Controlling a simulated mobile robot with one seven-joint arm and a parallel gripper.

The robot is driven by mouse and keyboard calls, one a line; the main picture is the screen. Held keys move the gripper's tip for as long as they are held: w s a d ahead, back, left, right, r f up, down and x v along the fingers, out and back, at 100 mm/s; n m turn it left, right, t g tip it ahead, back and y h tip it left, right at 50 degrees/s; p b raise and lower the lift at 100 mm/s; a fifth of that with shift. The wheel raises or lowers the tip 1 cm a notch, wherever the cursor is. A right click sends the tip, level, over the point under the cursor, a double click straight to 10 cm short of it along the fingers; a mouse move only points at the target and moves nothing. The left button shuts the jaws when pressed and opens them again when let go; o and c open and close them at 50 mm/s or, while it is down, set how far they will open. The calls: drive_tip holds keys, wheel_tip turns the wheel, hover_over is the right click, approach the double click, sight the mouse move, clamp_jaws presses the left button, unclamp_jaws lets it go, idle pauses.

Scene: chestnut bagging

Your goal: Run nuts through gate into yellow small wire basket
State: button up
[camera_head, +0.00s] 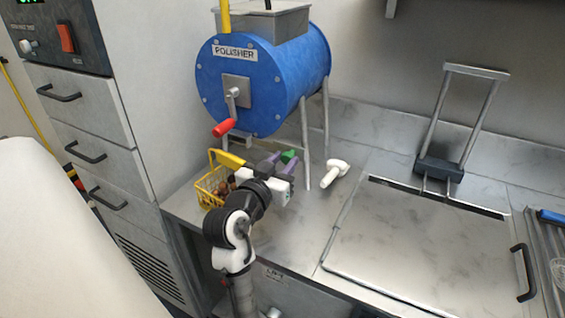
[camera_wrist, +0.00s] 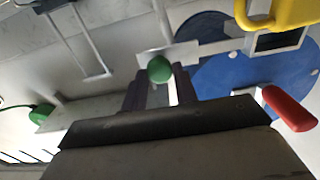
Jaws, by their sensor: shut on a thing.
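The blue drum polisher (camera_head: 262,82) stands on legs on the steel counter. Its crank with a red handle (camera_head: 224,127) hangs down at the front; the handle also shows in the wrist view (camera_wrist: 290,108). The yellow small wire basket (camera_head: 208,193) stands below the drum's front, with brown nuts (camera_head: 221,188) visible in it. A yellow part (camera_head: 229,159) is above the basket. My gripper (camera_head: 277,163), with purple fingers, is under the drum. It is shut on a green knob (camera_wrist: 160,68), joined to a pale flat bar. My wrist partly hides the basket.
A white-handled tool (camera_head: 334,173) lies on the counter right of the drum's legs. A covered steel panel (camera_head: 420,240) and an upright metal frame (camera_head: 465,115) are farther right. Drawers (camera_head: 85,120) stand left. Another green knob (camera_wrist: 40,115) shows in the wrist view.

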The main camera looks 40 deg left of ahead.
sight(274, 146)
clamp_jaws()
drive_tip(key=a+b, duration=0.1)
drive_tip(key=a, duration=0.1)
drive_tip(key=s+a+b, duration=0.1)
drive_tip(key=a, duration=0.2)
drive_tip(key=shift+s+f, duration=0.1)
drive_tip(key=shift+s+a+b, duration=0.15)
drive_tip(key=shift+a+b, duration=0.15)
drive_tip(key=shift+a, duration=0.05)
drive_tip(key=o, duration=0.9)
unclamp_jaws()
drive_tip(key=shift+a, duration=0.15)
drive_tip(key=b+v, duration=0.3)
drive_tip(key=v, duration=1.1)
drive_tip(key=shift+b, duration=0.35)
